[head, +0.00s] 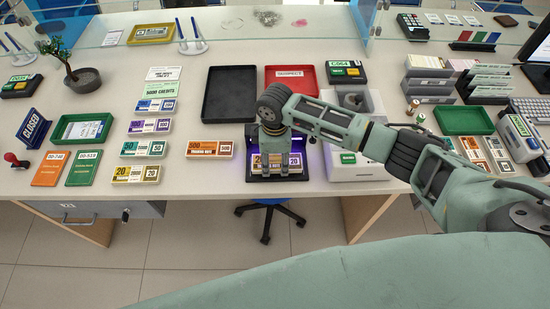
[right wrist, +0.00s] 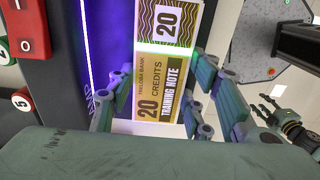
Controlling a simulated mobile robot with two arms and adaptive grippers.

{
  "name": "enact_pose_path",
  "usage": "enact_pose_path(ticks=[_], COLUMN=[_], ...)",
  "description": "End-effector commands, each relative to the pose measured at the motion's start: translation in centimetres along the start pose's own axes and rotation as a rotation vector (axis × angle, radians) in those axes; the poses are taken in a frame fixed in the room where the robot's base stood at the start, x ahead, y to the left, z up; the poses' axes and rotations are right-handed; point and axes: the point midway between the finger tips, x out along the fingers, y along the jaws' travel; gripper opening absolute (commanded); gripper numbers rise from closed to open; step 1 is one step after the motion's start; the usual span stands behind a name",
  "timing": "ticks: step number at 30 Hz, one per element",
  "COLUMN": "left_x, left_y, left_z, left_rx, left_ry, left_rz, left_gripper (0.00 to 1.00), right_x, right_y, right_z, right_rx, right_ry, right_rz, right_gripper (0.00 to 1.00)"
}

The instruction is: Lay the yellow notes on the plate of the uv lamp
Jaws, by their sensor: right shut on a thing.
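The yellow notes (right wrist: 158,95), a banded bundle marked 20 credits, sit between the fingers of my right gripper (right wrist: 160,108), which is shut on them. In the head view the notes (head: 262,161) show at the dark uv lamp (head: 249,178), partly hidden by my right gripper (head: 275,158). The lamp's purple tube (right wrist: 87,60) glows beside the bundle in the right wrist view. The notes are over or on the lamp's plate; I cannot tell if they touch it. My left gripper (right wrist: 275,112) shows small at the right of that view, fingers apart and empty.
An orange bundle (head: 210,149) lies left of the lamp, and several other bundles (head: 142,149) lie further left. A black tray (head: 230,84) and a red suspect tray (head: 305,76) stand behind. A pale machine (head: 345,160) stands close to the lamp's right.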

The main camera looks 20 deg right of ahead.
Motion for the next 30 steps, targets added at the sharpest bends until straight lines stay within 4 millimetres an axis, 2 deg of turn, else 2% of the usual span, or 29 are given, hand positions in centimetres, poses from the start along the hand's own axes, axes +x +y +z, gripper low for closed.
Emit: enact_pose_path(ticks=[2,3,9,17,21,26,30], left_x=[0.1,0.1,0.0,0.0,0.0,0.3,0.7], left_y=[0.0,0.0,0.0,-0.1,-0.1,-0.2,-0.2], left_z=[0.0,0.0,0.0,0.0,0.0,0.0,0.1], left_rx=[0.000,0.000,0.001,0.001,0.001,0.001,0.001], left_ry=[0.000,0.000,0.000,0.000,0.000,0.000,0.000], left_rz=[0.000,0.000,0.000,-0.001,-0.002,-0.002,-0.003], left_gripper=[0.40,0.40,0.40,0.40,0.40,0.40,0.40], right_x=[0.2,0.3,0.3,0.2,-0.4,-2.8,-6.0], right_y=[0.0,0.0,0.0,0.0,0.1,0.1,0.1], right_z=[0.0,0.0,0.0,0.0,0.0,0.0,-0.1], right_rx=[0.001,0.001,0.000,0.001,0.000,-0.001,-0.002], right_ry=[0.000,-0.001,-0.001,0.000,0.001,0.003,0.002], right_rz=[-0.001,-0.001,-0.001,0.000,0.002,0.003,0.003], right_gripper=[0.18,0.47,0.65,0.65,0.65,0.65,0.65])
